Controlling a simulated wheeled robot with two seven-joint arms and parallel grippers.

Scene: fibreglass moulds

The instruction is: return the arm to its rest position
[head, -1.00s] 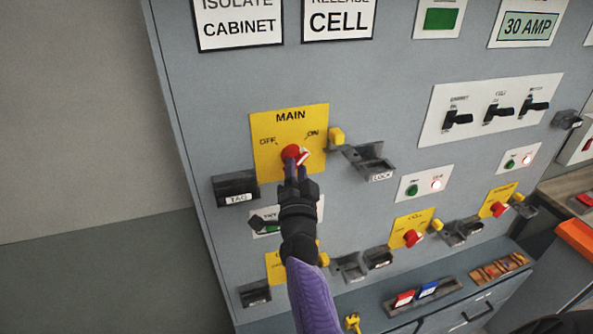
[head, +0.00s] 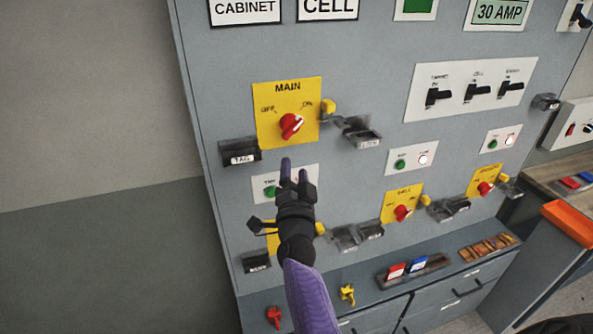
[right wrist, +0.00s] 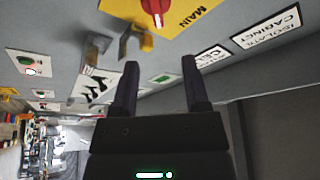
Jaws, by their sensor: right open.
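My right gripper (head: 294,168) is in front of the grey cabinet (head: 360,85), below the yellow MAIN plate (head: 268,135). Its purple-sleeved arm rises from the bottom of the head view. The two fingers are apart with nothing between them, also in the right wrist view (right wrist: 160,75). The red MAIN knob (head: 291,125) is clear above the fingertips, its white pointer turned toward ON. In the right wrist view the knob (right wrist: 154,8) is at the top edge. The fingers partly hide a small white indicator panel (head: 270,188). My left gripper is not in view.
Black TAG (head: 240,152) and LOCK (head: 358,134) holders stick out beside the MAIN plate. Smaller yellow plates with red knobs (head: 402,212) are lower right. A ledge tray holds red and blue tags (head: 397,271). Open floor space and bare wall (head: 90,100) lie to the left.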

